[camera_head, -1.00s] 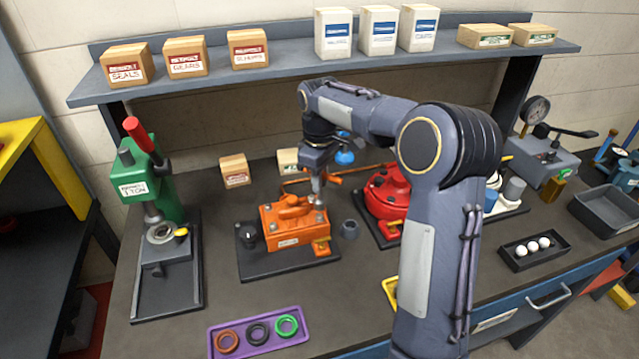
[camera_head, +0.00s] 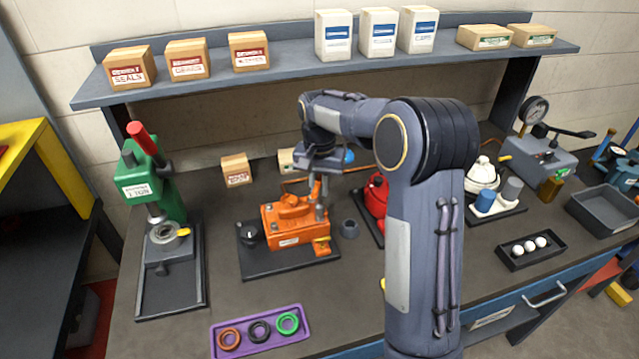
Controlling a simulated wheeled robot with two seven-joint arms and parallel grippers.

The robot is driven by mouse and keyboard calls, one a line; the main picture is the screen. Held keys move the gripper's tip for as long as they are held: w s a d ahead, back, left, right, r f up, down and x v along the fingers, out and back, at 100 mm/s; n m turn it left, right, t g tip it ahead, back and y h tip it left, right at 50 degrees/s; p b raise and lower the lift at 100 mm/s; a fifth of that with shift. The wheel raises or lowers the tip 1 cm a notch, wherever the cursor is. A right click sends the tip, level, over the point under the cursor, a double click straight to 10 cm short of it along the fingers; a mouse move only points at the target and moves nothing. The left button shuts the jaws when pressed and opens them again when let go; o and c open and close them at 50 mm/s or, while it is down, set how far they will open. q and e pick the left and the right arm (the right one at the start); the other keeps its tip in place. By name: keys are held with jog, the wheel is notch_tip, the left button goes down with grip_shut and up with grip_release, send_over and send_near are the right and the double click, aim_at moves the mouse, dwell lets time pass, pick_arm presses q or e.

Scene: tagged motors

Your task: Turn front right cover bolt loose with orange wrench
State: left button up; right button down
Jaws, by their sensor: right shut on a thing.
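The orange motor (camera_head: 288,226) stands on a dark base plate on the bench, left of my right arm. My right gripper (camera_head: 319,180) points down over the motor's right side. My left gripper is out of view.
A red motor (camera_head: 375,196) is partly behind my right arm. A small grey cup (camera_head: 349,229) stands right of the orange motor. A green press (camera_head: 150,190) is at left, a purple ring tray (camera_head: 262,345) in front. A shelf (camera_head: 290,70) with boxes runs above.

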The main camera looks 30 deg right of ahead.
jog(key=shift+f, duration=0.1)
dwell(0.3)
jog(key=shift+f+b, duration=0.8)
jog(key=shift+f, duration=0.3)
